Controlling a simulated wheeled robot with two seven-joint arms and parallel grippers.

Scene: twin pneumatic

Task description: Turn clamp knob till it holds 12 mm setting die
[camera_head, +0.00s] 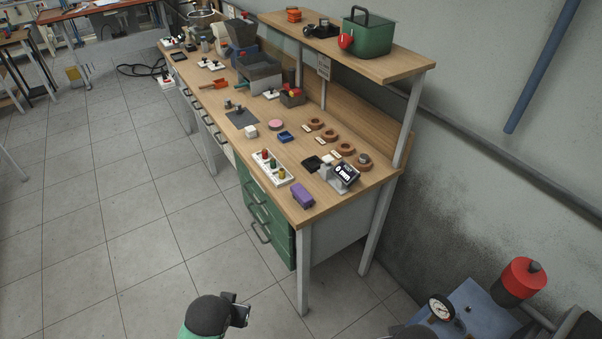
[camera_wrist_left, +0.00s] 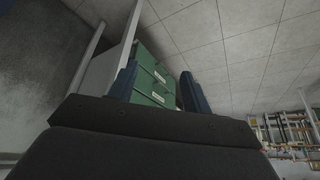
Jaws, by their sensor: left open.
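A small grey device with a dark readout (camera_head: 344,174), which looks like "0 mm", stands at the near right end of the workbench. It may be the clamp; I cannot make out its knob. A grey metal piece (camera_head: 363,158) sits in a brown ring behind it. I cannot tell which item is the 12 mm setting die. My left gripper (camera_head: 238,312) is low in front of the bench, apart from everything on it. In the left wrist view, my left gripper (camera_wrist_left: 158,85) is open and empty, with green drawers beyond its fingers. My right gripper is not seen.
The wooden workbench (camera_head: 222,119) carries a purple block (camera_head: 302,195), a white tray with coloured pegs (camera_head: 272,167), several brown rings and bins. A shelf (camera_head: 395,65) overhangs its back. A blue machine with a gauge (camera_head: 441,307) is at lower right.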

